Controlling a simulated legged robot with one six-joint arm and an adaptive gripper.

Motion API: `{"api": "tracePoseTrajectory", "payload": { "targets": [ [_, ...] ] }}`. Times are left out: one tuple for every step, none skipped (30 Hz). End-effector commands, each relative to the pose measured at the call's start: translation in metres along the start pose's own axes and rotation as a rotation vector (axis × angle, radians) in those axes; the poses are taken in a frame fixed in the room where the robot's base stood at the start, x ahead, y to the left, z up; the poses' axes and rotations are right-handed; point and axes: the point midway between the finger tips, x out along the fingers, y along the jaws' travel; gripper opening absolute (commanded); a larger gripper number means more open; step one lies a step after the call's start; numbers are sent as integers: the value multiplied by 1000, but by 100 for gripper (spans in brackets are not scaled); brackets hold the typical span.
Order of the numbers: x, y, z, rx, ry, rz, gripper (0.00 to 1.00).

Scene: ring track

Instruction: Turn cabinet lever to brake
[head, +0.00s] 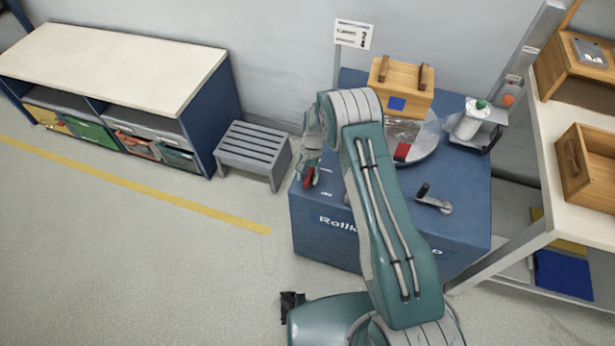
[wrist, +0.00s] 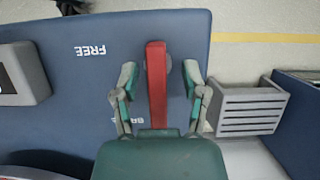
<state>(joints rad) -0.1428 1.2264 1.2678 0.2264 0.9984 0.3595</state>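The red lever (wrist: 157,75) is on the blue cabinet (wrist: 60,80), and in the wrist view it runs up and down the picture with a grey round part beside its upper half. In the head view the lever (head: 308,177) shows at the cabinet's left corner. My gripper (wrist: 161,74) is open, with one finger on each side of the lever and a visible gap on both sides. The FREE label (wrist: 91,50) is to the left of the lever. A second label (wrist: 125,121), reading about "BRA", is partly hidden by my gripper.
A crank (head: 434,199) is on the cabinet's right part. A grey step stool (head: 253,150) stands left of the cabinet, and a shelf (head: 580,130) at right. The left floor is clear.

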Motion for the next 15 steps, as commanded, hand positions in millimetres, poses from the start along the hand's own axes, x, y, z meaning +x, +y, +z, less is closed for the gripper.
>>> {"api": "tracePoseTrajectory", "payload": {
  "targets": [
    [0,0,0,0,-1,0,57],
    [0,0,0,0,-1,1,57],
    [0,0,1,0,-2,1,57],
    [0,0,1,0,-2,1,57],
    [0,0,1,0,-3,1,57],
    [-1,0,1,1,-3,1,57],
    [-2,0,1,1,-2,1,57],
    [-4,0,1,0,-2,1,57],
    [-8,0,0,0,-2,0,57],
    [-12,0,0,0,-1,0,57],
    [-17,0,0,0,0,0,57],
    [-24,0,0,0,1,-1,57],
    [-30,0,0,0,0,0,57],
    [-36,0,0,0,1,-1,57],
    [-45,0,0,0,1,-1,57]
  ]
}}
